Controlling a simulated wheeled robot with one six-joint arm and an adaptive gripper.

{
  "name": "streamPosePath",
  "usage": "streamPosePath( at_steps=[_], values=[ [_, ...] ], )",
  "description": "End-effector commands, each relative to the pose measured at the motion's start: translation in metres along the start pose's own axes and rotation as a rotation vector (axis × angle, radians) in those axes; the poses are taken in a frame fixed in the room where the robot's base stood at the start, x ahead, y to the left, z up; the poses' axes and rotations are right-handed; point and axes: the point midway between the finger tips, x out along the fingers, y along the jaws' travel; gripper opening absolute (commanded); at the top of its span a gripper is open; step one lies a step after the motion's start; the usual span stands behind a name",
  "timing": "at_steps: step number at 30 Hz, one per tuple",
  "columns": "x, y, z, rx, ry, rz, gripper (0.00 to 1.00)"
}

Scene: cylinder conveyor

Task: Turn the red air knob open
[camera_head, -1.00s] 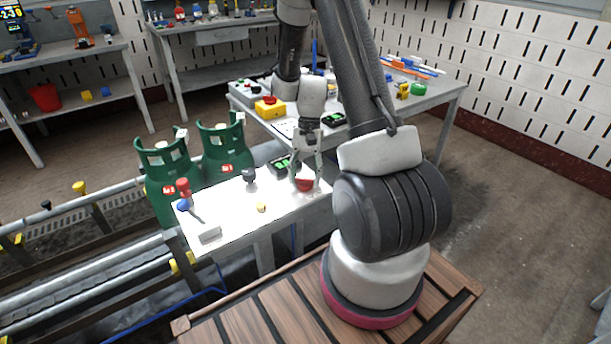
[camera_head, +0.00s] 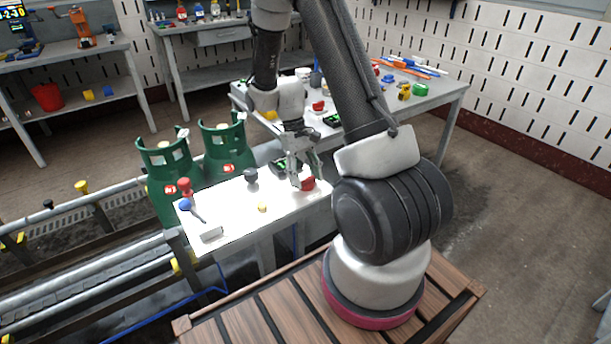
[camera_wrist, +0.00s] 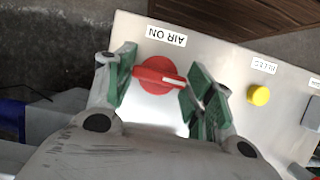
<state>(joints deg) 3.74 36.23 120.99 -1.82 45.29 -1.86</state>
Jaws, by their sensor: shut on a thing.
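The red air knob (camera_wrist: 154,75) sits on a pale panel (camera_wrist: 215,45) below a label reading AIR ON, upside down in the wrist view. Its bar handle points to the right there. My gripper (camera_wrist: 160,80) has one green-padded finger on each side of the knob, and the right finger meets the end of the handle. The left pad is close to the knob's round edge. In the head view, my gripper (camera_head: 298,182) is down at the panel's right end, beside the red knob (camera_head: 308,184).
A yellow button (camera_wrist: 260,95) stands on the panel right of the knob in the wrist view. In the head view, a dark knob (camera_head: 251,175) and a red-topped lever (camera_head: 185,187) are farther left. Green gas cylinders (camera_head: 222,145) stand behind the panel.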

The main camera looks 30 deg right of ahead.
Motion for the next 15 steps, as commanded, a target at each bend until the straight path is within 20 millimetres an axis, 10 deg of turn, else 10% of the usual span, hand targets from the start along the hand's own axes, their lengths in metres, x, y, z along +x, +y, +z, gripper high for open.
streamPosePath(
  at_steps=[15],
  values=[
    [-0.0003,-0.0003,-0.0004,-0.054,0.002,0.022,0.3]
  ],
)
